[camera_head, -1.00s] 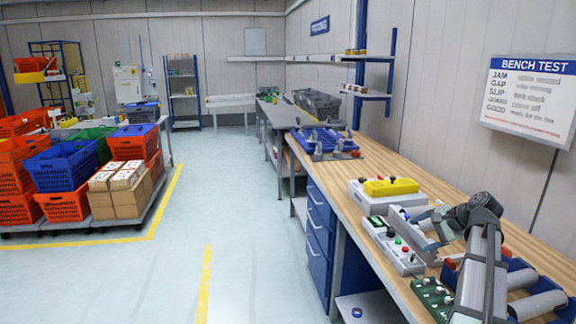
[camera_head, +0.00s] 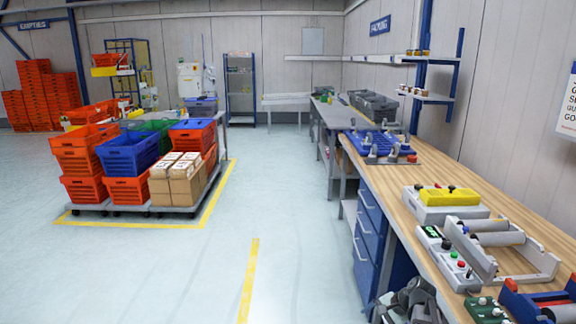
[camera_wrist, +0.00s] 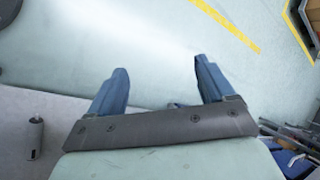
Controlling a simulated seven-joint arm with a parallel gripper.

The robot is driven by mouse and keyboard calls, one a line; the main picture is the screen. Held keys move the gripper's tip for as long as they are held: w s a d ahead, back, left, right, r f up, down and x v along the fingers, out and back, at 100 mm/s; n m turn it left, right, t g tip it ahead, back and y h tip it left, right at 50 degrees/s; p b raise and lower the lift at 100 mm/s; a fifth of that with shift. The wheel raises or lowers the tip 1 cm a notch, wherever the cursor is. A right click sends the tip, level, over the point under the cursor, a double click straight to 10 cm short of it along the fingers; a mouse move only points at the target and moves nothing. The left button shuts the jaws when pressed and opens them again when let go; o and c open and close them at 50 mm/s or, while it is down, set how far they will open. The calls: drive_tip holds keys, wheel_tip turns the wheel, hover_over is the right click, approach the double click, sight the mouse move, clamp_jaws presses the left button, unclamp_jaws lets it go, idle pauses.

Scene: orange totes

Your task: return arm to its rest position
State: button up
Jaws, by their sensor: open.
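My gripper (camera_wrist: 158,75) shows in the wrist view with its two blue fingers apart and nothing between them. Pale floor (camera_wrist: 160,35) and part of a yellow floor line (camera_wrist: 225,25) lie beyond the fingertips. In the head view, a grey part of my arm (camera_head: 412,302) shows at the bottom edge, beside the front of the wooden bench (camera_head: 400,195). The gripper's fingers cannot be made out there, and the rest of the arm is out of frame.
The bench carries a yellow-topped box (camera_head: 449,197), a control box with buttons (camera_head: 448,260) and a grey roller frame (camera_head: 500,262). Blue drawers (camera_head: 368,240) stand under it. A cart (camera_head: 140,209) with totes and cartons stands left. Floor between is clear.

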drive_tip(key=s+a+f+n+g+h, duration=0.1)
drive_tip(key=s+a+f+n+g, duration=0.3)
drive_tip(key=s+f, duration=0.65)
drive_tip(key=s+a+f+n+g+h, duration=0.1)
drive_tip(key=s+a+f, duration=0.4)
drive_tip(key=s+f, duration=0.5)
drive_tip(key=s+f+n+g+h, duration=0.1)
drive_tip(key=s+f+n, duration=0.1)
drive_tip(key=s, duration=0.5)
drive_tip(key=s+a+f+n+g+h, duration=0.1)
drive_tip(key=s+f+n+g, duration=0.1)
drive_tip(key=s+f, duration=0.3)
drive_tip(key=s+a+f+n+g+h, duration=0.1)
drive_tip(key=s+f, duration=0.2)
drive_tip(key=s, duration=0.8)
drive_tip(key=shift+f+n+g+h, duration=0.3)
drive_tip(key=shift+f+n+h, duration=0.05)
drive_tip(key=shift+n+h, duration=0.05)
